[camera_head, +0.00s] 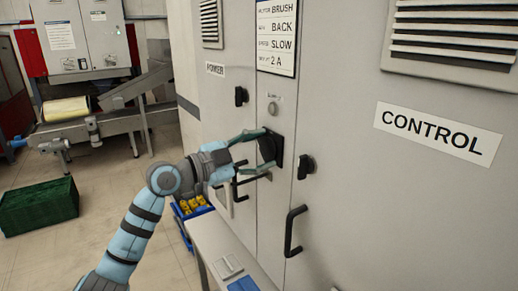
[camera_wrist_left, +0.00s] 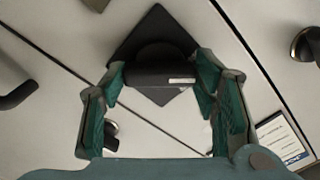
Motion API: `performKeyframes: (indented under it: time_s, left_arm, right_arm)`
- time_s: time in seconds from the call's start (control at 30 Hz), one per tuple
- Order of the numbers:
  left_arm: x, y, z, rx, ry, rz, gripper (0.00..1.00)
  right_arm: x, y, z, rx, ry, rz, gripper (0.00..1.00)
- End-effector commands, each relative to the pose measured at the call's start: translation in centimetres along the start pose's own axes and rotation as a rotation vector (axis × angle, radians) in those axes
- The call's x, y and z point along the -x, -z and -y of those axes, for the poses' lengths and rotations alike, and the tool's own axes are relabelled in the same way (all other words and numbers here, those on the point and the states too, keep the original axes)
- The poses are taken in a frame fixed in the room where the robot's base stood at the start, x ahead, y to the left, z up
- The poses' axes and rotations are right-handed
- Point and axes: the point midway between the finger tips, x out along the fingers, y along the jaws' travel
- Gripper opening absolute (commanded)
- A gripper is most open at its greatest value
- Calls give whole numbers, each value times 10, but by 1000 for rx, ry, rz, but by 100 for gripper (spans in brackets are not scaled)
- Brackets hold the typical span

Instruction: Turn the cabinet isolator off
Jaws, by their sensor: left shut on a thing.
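The cabinet isolator is a black rotary knob (camera_head: 267,148) on a black square plate (camera_head: 279,147), on the grey cabinet front below a small round lamp or button. In the left wrist view the knob (camera_wrist_left: 150,74) is a bar with a white mark near its right end, and the plate (camera_wrist_left: 157,27) looks like a diamond behind it. My left gripper (camera_head: 257,153) has its green fingers on either side of the knob. My right gripper is not in view.
Black door handles (camera_head: 295,231) and latches (camera_head: 305,167) stick out near the knob. A CONTROL label (camera_head: 437,131) and a POWER label (camera_head: 215,69) mark the doors. A green crate (camera_head: 40,206) and conveyor are left.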

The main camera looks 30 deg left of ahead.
Motion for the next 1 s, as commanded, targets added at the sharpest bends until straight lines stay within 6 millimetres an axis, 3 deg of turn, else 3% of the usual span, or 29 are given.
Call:
performKeyframes:
  time_s: [0.6,1.0]
  left_arm:
    - [0,1,1,566,-2,2,27]
    - [0,0,0,779,-1,1,27]
  right_arm:
    - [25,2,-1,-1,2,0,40]
    - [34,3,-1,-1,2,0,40]
